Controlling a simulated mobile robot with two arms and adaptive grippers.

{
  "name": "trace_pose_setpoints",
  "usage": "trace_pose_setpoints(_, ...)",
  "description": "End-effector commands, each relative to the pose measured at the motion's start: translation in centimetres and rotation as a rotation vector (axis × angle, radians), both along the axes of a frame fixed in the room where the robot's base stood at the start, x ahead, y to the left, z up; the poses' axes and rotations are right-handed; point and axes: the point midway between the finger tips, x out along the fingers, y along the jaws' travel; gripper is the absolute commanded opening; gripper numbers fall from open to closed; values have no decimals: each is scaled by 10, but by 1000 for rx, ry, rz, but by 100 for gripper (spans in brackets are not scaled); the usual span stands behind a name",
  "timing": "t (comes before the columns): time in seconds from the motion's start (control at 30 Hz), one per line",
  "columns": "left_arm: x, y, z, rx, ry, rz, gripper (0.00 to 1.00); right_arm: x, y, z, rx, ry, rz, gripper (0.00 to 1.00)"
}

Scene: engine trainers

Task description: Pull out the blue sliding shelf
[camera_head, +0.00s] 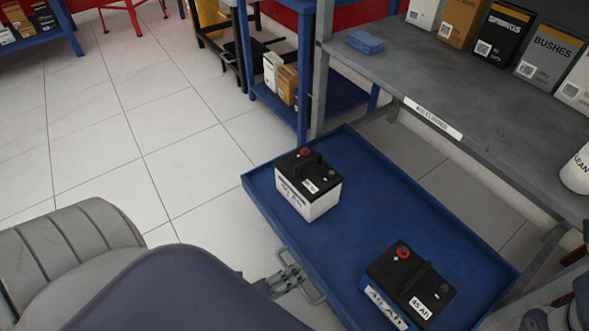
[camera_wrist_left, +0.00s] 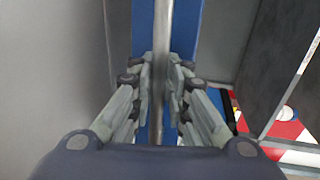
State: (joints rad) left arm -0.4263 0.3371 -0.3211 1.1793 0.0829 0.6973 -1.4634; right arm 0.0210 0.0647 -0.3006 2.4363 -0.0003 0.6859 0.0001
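The blue sliding shelf (camera_head: 385,216) extends out from under the grey workbench, with floor visible between its back edge and the bench. A black-and-white battery (camera_head: 308,184) stands on its left part and a black battery with a blue-and-white label (camera_head: 411,285) on its right part. My left gripper (camera_head: 291,279) is at the metal handle (camera_head: 313,292) on the shelf's front. In the left wrist view its fingers close in on both sides of the handle bar (camera_wrist_left: 161,45). Dark parts at the head view's lower right edge may belong to my right gripper; its fingers cannot be made out.
The grey workbench (camera_head: 440,75) stands behind, carrying several boxes, a blue block (camera_head: 365,42) and a white container (camera_head: 578,170). A blue rack (camera_head: 275,105) with small boxes stands behind the shelf's left end.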

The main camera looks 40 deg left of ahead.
Motion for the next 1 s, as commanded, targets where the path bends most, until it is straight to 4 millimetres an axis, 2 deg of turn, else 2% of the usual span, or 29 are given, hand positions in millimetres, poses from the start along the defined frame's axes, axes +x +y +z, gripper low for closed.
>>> trace_pose_setpoints(0.47, -5, 3, 0, 2, 2, 1, 31, 0, 0, 1, 1, -5, -2, 40)
trace_pose_setpoints(0.57, -17, 7, 2, 3, 5, 0, 31, 0, 0, 1, 0, -4, -1, 40)
trace_pose_setpoints(1.0, -95, 35, 19, 2, 5, 0, 31, 0, 0, 0, 1, -3, -1, 40)
